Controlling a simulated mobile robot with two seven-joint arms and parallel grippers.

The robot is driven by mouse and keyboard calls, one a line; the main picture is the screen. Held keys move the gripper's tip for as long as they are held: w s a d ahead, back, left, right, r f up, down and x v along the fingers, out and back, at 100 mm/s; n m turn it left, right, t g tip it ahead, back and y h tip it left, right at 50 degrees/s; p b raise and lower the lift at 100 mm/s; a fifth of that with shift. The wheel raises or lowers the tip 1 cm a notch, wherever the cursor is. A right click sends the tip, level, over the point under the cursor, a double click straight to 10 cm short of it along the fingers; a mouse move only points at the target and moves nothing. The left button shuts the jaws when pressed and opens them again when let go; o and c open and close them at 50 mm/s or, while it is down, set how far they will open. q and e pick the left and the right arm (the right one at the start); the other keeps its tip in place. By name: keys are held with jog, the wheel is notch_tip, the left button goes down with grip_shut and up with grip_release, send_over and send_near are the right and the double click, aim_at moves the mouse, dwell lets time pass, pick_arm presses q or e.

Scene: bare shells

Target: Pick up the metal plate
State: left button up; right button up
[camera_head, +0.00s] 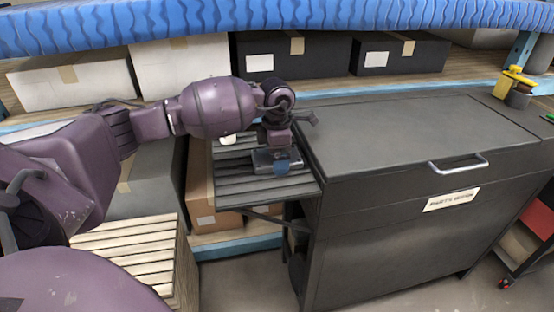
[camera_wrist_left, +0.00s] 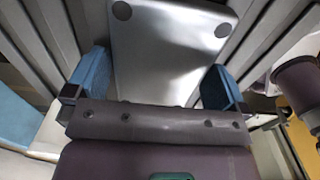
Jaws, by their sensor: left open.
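The metal plate (camera_wrist_left: 175,40) is a smooth silver sheet with rounded corners and dark round spots near its far corners. It lies over the grey slats in the left wrist view. My left gripper (camera_wrist_left: 155,80) is open, with one blue finger on each side of the plate's near part. I see gaps between the fingers and the plate, and the near end is hidden by the gripper body. In the head view my left gripper (camera_head: 277,160) is low over the slatted side shelf and largely covers that spot. My right gripper is not in view.
The grey slatted shelf (camera_head: 238,180) adjoins a dark cabinet (camera_head: 400,140) with a broad, clear top and a metal handle. Black and white boxes (camera_head: 280,55) stand behind, under a blue beam. A slatted wooden crate (camera_head: 130,245) is at lower left. A yellow object (camera_head: 512,82) stands at far right.

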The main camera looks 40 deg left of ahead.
pick_arm(q)
jog(key=shift+r, duration=0.1)
jog(key=c, duration=0.9)
